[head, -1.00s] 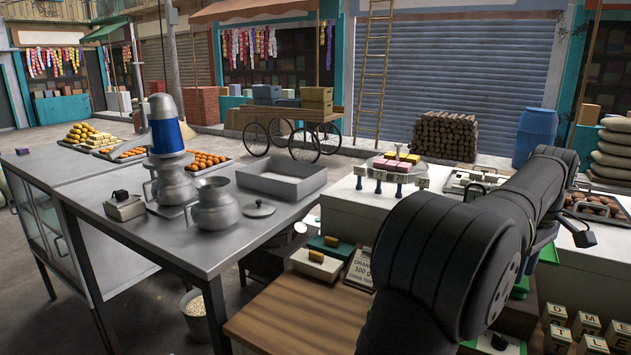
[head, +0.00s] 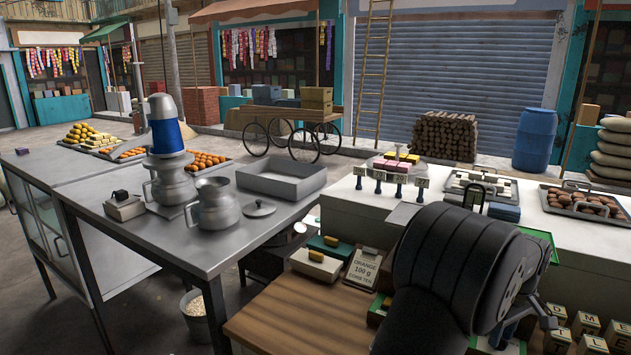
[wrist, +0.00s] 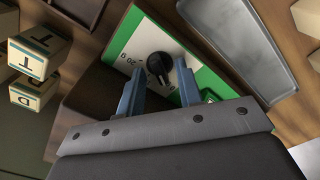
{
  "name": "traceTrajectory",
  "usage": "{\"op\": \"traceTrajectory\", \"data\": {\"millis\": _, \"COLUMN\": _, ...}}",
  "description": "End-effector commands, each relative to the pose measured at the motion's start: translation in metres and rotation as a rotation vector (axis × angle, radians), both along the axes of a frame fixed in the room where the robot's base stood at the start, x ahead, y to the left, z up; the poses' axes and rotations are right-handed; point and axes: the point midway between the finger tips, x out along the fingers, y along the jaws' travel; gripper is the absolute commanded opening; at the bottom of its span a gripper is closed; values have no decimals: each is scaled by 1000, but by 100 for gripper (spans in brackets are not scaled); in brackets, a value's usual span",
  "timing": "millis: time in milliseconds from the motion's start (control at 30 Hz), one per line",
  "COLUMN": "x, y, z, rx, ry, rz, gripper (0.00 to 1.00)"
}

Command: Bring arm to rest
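My arm (head: 455,265) is folded in the right foreground of the head view, its dark rounded links over the counter's front. My gripper (wrist: 157,68) shows in the wrist view with its two blue fingers apart and nothing held between them. Beyond the fingers is a green and white dial panel (wrist: 205,80) with a black knob (wrist: 159,66). The knob appears between the fingertips; I cannot tell how far off it is. In the head view the gripper is mostly hidden behind the arm.
Lettered blocks (head: 585,325) stand right of my arm; some also show in the wrist view (wrist: 38,50). A grey metal tray (wrist: 235,42) lies beside the dial panel. A metal table (head: 130,235) with pots stands left. A white counter (head: 365,220) lies behind my arm.

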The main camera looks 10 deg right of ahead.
Motion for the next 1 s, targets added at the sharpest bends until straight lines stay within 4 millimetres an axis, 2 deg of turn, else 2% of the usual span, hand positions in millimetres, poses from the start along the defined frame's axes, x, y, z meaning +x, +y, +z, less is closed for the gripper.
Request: {"op": "traceTrajectory", "data": {"millis": 1000, "x": 0, "y": 0, "z": 0, "rx": 1, "ry": 0, "rz": -807, "gripper": 33}}
